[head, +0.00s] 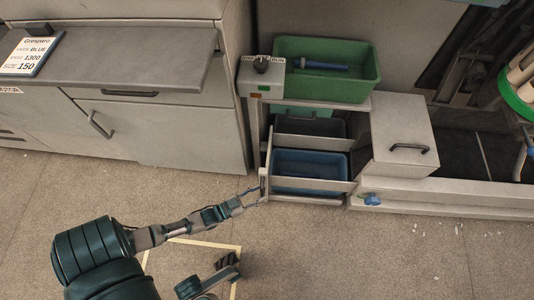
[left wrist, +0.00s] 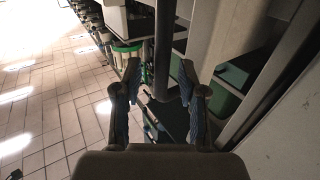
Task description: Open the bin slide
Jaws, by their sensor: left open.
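The bin slide is a low grey frame (head: 318,184) that holds a blue bin (head: 308,164), under a shelf with a green bin (head: 345,88). A pale upright handle (head: 262,184) stands at its left front corner. My left gripper (head: 254,198) reaches this corner from the left. In the left wrist view the fingers of my left gripper (left wrist: 160,105) are spread open. A dark bar (left wrist: 163,45) comes down between and beyond the fingertips. I cannot tell whether the fingers touch it.
A grey cabinet (head: 185,135) stands left of the slide. A grey box with a black handle (head: 400,135) stands to the right. A blue knob (head: 372,199) sticks out below that box. The floor in front is mostly free.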

